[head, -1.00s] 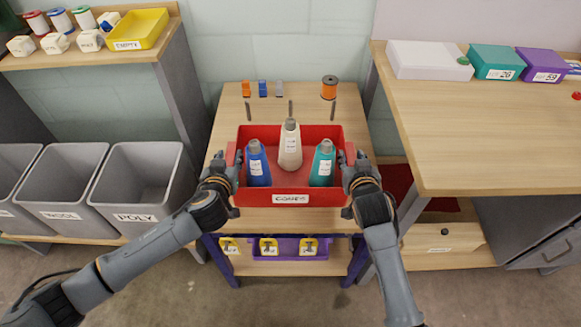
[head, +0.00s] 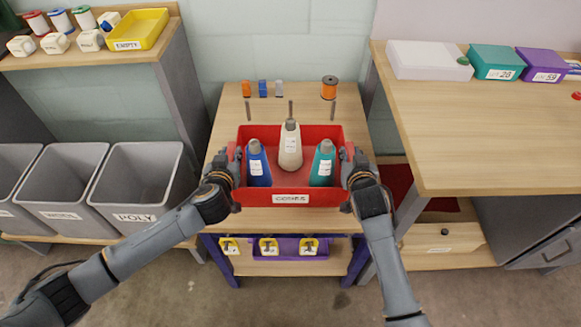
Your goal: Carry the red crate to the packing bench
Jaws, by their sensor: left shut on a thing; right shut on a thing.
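My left gripper (head: 234,166) is shut on the crate's left side. My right gripper (head: 348,164) is shut on its right side. The fingertips are partly hidden by the gripper bodies. I cannot tell whether the crate's base touches the table. Which surface is the packing bench is not marked.
A larger wooden bench (head: 480,140) stands at right, with a white box (head: 428,60), a teal box (head: 496,62) and a purple box (head: 541,65) along its back. Its front left is clear. Grey bins (head: 148,187) stand at left, below a shelf with a yellow tray (head: 138,29). An orange spool (head: 329,87) is behind the crate.

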